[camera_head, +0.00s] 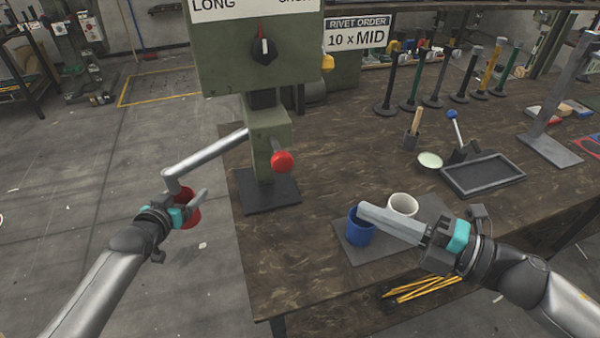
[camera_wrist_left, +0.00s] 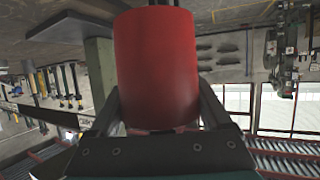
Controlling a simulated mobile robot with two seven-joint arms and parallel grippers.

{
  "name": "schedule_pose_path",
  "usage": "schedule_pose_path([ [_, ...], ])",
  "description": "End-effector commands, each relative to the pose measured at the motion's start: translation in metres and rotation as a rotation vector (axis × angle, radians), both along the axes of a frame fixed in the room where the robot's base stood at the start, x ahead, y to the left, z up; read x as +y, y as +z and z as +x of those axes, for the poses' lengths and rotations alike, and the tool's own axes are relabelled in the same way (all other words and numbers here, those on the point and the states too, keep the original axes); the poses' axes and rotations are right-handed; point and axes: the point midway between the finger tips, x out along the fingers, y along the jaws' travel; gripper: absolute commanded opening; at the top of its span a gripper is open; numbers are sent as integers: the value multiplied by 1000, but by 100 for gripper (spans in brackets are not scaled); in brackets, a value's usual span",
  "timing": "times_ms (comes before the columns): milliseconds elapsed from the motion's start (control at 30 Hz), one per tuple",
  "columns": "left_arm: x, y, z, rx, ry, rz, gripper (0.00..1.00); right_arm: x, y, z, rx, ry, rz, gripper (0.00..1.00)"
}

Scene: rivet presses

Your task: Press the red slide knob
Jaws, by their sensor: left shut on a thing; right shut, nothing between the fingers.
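In the head view a round red knob (camera_head: 282,161) sticks out from the front of the green press (camera_head: 262,135), low on its column. My left gripper (camera_head: 188,203) is left of the press, apart from this knob. It is shut on the red cylindrical grip (camera_head: 190,214) at the end of the press's grey lever (camera_head: 207,156). In the left wrist view the red grip (camera_wrist_left: 157,65) stands between both fingers. My right gripper (camera_head: 368,212) is shut and empty, its fingertips over or close to the rim of a blue cup (camera_head: 360,231); contact cannot be told.
A white cup (camera_head: 403,204) stands beside the blue cup on a grey mat (camera_head: 372,254). A black tray (camera_head: 482,174), a small green dish (camera_head: 430,160) and several upright rods stand further right on the wooden bench (camera_head: 330,130). Yellow pencils (camera_head: 424,289) lie near the front edge.

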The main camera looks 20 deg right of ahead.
Motion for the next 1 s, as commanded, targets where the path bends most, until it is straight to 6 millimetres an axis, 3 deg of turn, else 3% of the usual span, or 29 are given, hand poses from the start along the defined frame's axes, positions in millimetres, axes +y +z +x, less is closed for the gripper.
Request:
schedule_pose_path([
  [167, 0, 0, 0, -1, 0, 0, 27, 15, 12, -6, -30, 71, -40, 0],
  [567, 0, 0, 0, -1, 0, 0, 27, 17, 13, -5, -32, 73, -39, 0],
  [1000, 0, 0, 0, -1, 0, 0, 27, 48, 14, 27, -35, 74, -39, 0],
])
